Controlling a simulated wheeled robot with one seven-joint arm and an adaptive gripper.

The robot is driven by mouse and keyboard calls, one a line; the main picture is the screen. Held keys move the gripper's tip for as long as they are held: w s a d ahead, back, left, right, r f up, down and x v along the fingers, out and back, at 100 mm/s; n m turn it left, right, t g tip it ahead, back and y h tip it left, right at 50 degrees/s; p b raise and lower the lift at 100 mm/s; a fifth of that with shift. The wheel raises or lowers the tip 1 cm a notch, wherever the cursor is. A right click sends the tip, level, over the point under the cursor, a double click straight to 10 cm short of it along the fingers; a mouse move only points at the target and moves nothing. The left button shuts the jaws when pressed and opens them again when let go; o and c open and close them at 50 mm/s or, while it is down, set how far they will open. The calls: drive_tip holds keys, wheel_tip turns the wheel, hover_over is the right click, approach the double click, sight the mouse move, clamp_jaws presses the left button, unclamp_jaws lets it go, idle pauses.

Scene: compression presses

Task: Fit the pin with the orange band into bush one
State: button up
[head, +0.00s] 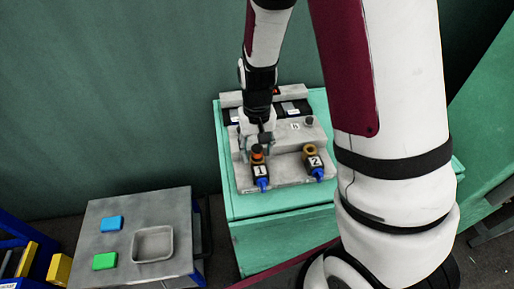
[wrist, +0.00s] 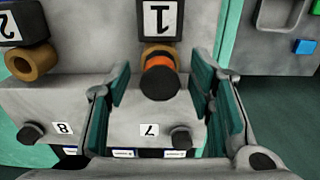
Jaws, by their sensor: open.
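The pin with the orange band (wrist: 161,80) has a dark end and stands at the mouth of bush one (wrist: 158,49), a brass ring below the label 1. How deep it sits I cannot tell. In the head view the pin (head: 257,151) shows small, upright above the block labelled 1 (head: 262,171). My gripper (wrist: 160,88) is open, its green fingers on either side of the pin with gaps to both. In the head view my gripper (head: 259,139) is just behind the pin.
Bush two (wrist: 32,63), an empty-looking brass ring, stands beside bush one. Dark knobs (wrist: 181,137) stand near labels 7 and 8. A grey side table (head: 103,225) at left holds a shallow tray (head: 134,247), a blue block (head: 112,223) and a green block (head: 105,261).

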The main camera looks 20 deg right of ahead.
sight(257, 148)
drive_tip(key=shift+r, duration=0.1)
wheel_tip(257, 148, up, 12)
idle(0.5)
drive_tip(key=s+r+n+t, duration=0.2)
drive_tip(key=s+r+t, duration=0.2)
drive_tip(key=s+r, duration=1)
drive_tip(key=shift+s+d+t, duration=0.15)
drive_tip(key=shift+s+t, duration=0.25)
drive_tip(key=shift+s, duration=1.8)
